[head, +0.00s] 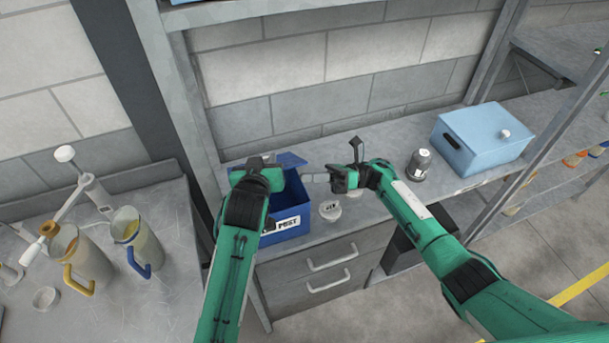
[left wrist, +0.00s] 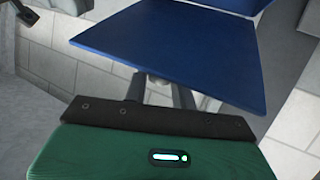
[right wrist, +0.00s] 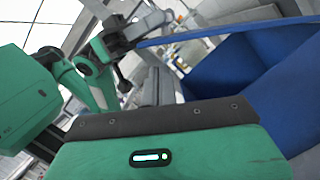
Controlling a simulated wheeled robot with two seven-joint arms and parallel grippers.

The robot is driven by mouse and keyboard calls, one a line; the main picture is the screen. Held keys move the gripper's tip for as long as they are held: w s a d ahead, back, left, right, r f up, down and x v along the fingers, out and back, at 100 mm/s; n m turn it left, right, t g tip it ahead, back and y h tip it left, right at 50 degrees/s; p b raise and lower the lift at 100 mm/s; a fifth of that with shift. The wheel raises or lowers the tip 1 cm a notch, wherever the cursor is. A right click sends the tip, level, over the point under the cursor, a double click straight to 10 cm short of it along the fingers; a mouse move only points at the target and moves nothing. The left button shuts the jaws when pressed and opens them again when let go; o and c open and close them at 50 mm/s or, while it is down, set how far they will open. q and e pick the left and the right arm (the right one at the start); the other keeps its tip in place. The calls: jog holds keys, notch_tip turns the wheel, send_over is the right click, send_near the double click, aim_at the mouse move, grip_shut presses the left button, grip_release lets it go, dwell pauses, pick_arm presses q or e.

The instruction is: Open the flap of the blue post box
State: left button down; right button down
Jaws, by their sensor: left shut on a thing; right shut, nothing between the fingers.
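The blue post box (head: 297,210) stands on the bench with its white label facing front. Its flap (head: 292,159) is raised, with the box open below it; it fills the upper left wrist view (left wrist: 180,50) and is seen nearly edge-on in the right wrist view (right wrist: 225,31). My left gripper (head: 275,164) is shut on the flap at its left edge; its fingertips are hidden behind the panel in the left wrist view. My right gripper (head: 312,177) is shut and empty just right of the box, beside its blue wall (right wrist: 275,100).
A small white round item (head: 330,210) stands right of the box. A grey-capped jar (head: 420,164) and a light blue lidded box (head: 480,140) stand farther right. Jugs (head: 135,245) fill the left bench. The bench between jar and post box is mostly clear.

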jog(key=x, duration=0.8)
jog(key=shift+w, duration=0.1)
